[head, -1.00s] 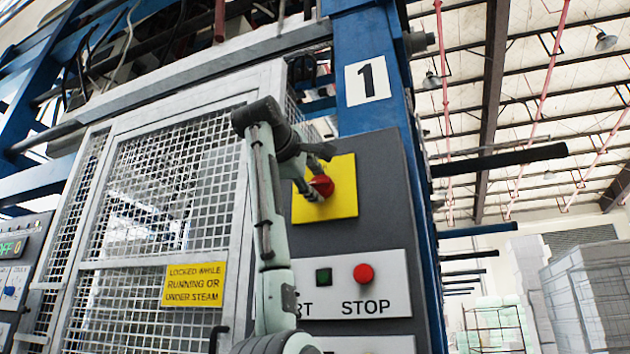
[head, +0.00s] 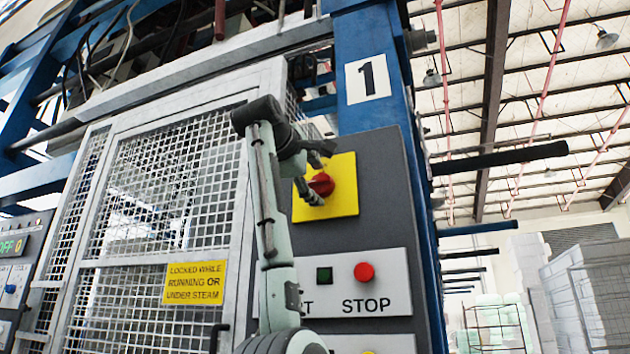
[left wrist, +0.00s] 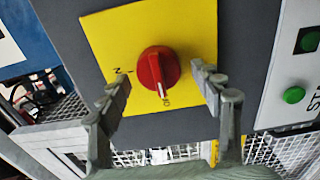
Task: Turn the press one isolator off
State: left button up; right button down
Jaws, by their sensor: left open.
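The press one isolator is a red rotary knob (head: 322,184) on a yellow plate (head: 340,206), on the grey panel below the "1" sign. In the left wrist view the knob (left wrist: 157,68) has a white mark on its handle pointing down the picture toward partly readable letters that look like "OF". An "N" shows at the plate's left. My left gripper (head: 318,172) is open in front of the plate. In the left wrist view its fingers (left wrist: 163,82) stand either side of the knob, with yellow showing between. Contact is not visible. My right gripper is not in view.
Below the isolator are a dark green start button (head: 324,275) and a red stop button (head: 364,272). A mesh guard door (head: 165,190) with a yellow warning sign (head: 195,283) stands left of the panel. A blue post (head: 365,60) rises behind the panel.

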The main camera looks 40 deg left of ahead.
pick_arm(q)
jog(key=shift+s, duration=0.3)
jog(key=v, duration=1.1)
jog(key=shift+s, duration=0.2)
jog(key=x, duration=1.2)
jog(key=shift+w, duration=0.1)
jog(key=shift+d, duration=0.1)
